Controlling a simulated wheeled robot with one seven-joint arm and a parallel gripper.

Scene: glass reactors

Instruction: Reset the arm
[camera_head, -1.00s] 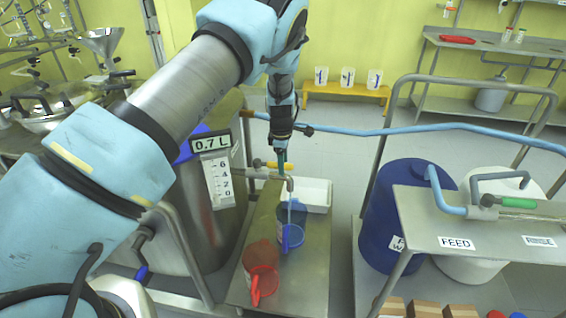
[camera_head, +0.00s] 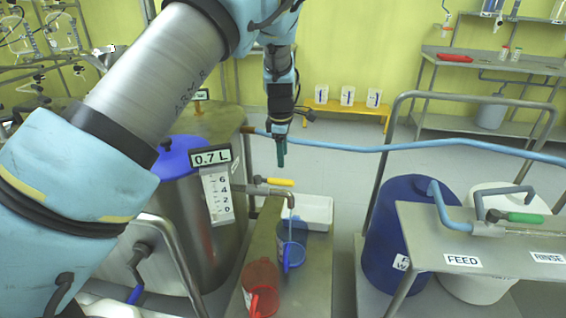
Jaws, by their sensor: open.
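My arm reaches from the left edge across the top of the head view and bends down at the wrist. My gripper (camera_head: 281,153) points down, open and empty. It hangs above and behind the yellow-handled tap (camera_head: 280,182), apart from it. The gap between its fingers is hard to make out from this side. The tap's spout bends down over a blue jug (camera_head: 292,241) on the metal bench.
A red jug (camera_head: 261,287) stands at the bench front, a white tray (camera_head: 313,212) behind the blue jug. A steel vessel (camera_head: 182,240) reading 0.7 L stands left. A blue hose (camera_head: 340,147) crosses behind. A blue drum (camera_head: 400,232) and a FEED/RINSE shelf (camera_head: 425,236) stand right.

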